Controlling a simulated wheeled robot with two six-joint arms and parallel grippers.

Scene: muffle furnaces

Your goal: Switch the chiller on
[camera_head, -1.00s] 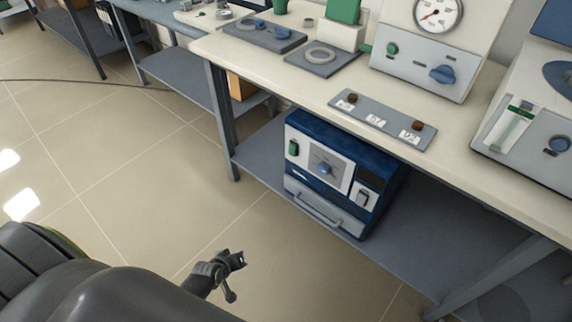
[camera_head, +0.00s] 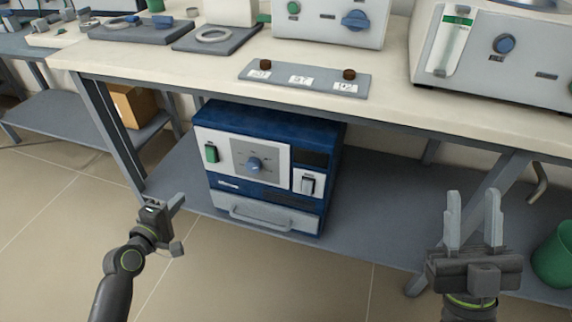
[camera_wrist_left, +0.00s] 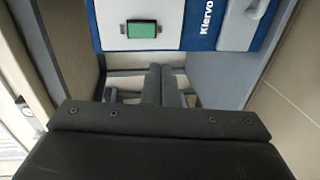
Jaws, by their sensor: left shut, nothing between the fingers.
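The blue box-shaped unit (camera_head: 270,125), which I take to be the chiller, stands on the lower shelf under the bench. In the left wrist view the green switch (camera_wrist_left: 142,29) lies beyond the shut fingers (camera_wrist_left: 162,84). My right gripper (camera_head: 473,195) is open and empty, right of the unit.
The bench top (camera_head: 215,85) overhangs the shelf (camera_head: 365,240). A plate with brown knobs and number labels (camera_head: 305,78) lies near the bench's front edge. A bench leg (camera_head: 112,140) stands left of the unit. A green bin (camera_head: 553,255) is at far right.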

